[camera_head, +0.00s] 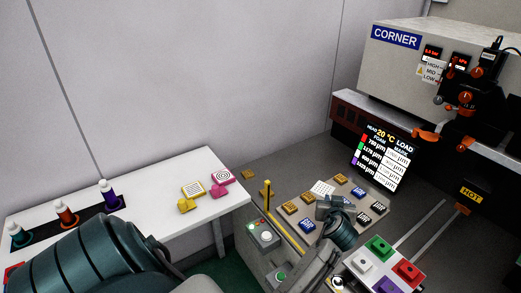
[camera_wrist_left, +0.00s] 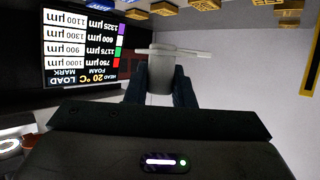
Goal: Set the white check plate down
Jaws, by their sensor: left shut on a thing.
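Whether the plate touches the bench is hidden. My right gripper is not in view.
A tray with white, green, red and purple pads (camera_head: 380,268) is at lower right. A lit screen (camera_head: 384,157) stands behind the blocks. Yellow (camera_head: 193,190) and pink (camera_head: 223,177) check plates and several bottles stand on the white table (camera_head: 150,205). A yellow post (camera_head: 267,194) rises left of the blocks.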

